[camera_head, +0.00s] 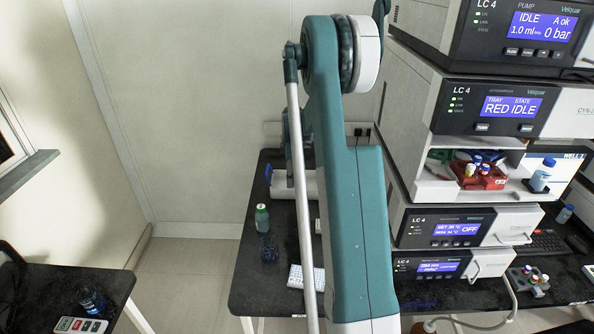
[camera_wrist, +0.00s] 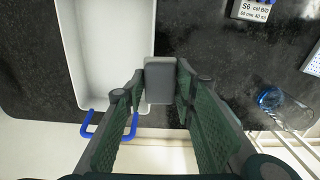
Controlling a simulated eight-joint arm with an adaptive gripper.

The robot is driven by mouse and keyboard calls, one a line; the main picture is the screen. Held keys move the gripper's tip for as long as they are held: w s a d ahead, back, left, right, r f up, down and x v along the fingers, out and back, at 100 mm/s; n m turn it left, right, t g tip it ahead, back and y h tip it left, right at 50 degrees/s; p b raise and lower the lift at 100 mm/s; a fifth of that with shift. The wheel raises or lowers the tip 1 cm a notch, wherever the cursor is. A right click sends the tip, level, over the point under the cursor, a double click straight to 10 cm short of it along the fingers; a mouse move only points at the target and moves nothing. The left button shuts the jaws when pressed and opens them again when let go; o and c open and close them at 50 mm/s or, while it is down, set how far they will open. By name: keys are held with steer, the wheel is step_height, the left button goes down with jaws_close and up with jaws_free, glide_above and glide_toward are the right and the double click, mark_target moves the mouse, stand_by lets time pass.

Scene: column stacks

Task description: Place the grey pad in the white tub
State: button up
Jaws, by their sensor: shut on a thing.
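My gripper (camera_wrist: 163,88) is shut on the grey pad (camera_wrist: 159,72), a small rounded block held between the fingertips in the wrist view. The white tub (camera_wrist: 108,48) is at the upper left of that view, with a blue handle (camera_wrist: 108,127) at its near end. The inside that shows is empty. The pad overlaps the tub's right edge in the picture; its height above the tub is hard to tell. A white piece with a blue handle, probably the tub, shows partly behind the arm.
A glass beaker (camera_wrist: 284,104) and a labelled box (camera_wrist: 255,10) are on the dark bench right of the gripper. Stacked instruments (camera_head: 470,110) rise on the right.

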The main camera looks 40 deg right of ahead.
steer(key=w+d, duration=0.5)
steer(key=d, duration=0.2)
steer(key=shift+w+d+p, duration=0.3)
steer(key=shift+w+d, duration=0.05)
steer(key=shift+r, duration=0.1)
steer(key=shift+f+b, duration=0.45)
steer(key=shift+f, duration=2.65)
steer(key=shift+f, duration=0.1)
steer(key=shift+f+b, duration=0.3)
steer(key=shift+f, duration=1.5)
steer(key=shift+f, duration=0.1)
steer(key=o, duration=0.8)
steer(key=shift+o, duration=0.4)
